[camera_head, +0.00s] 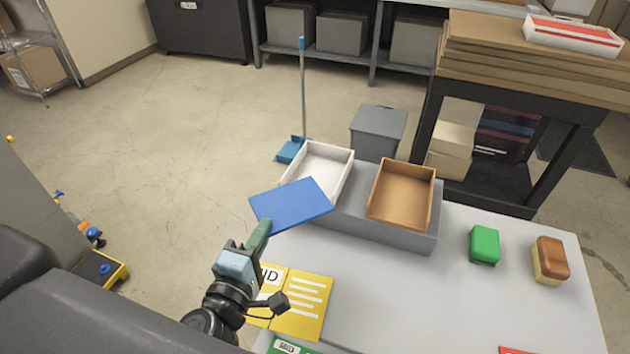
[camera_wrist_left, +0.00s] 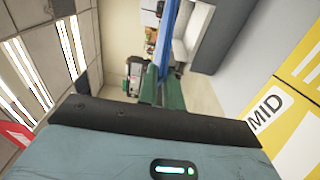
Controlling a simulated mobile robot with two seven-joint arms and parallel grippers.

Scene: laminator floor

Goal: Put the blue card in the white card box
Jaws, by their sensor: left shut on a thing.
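The blue card (camera_head: 291,204) is held up flat in the head view, just in front of the white card box. My left gripper (camera_head: 261,232) is shut on the card's near edge; the left wrist view shows the card (camera_wrist_left: 167,40) edge-on between the green fingers (camera_wrist_left: 161,86). The white card box (camera_head: 326,169) is open-topped and stands on a grey block at the table's far left. The card hides part of the box's near side. No card shows in the visible part of the box. My right gripper is not in view.
A brown box (camera_head: 403,194) stands right of the white one on the grey block (camera_head: 345,208). A yellow "MID" sheet (camera_head: 303,303) lies near my left gripper. A green block (camera_head: 484,245) and a brown-topped block (camera_head: 550,260) sit on the right. The table's middle (camera_head: 400,300) is clear.

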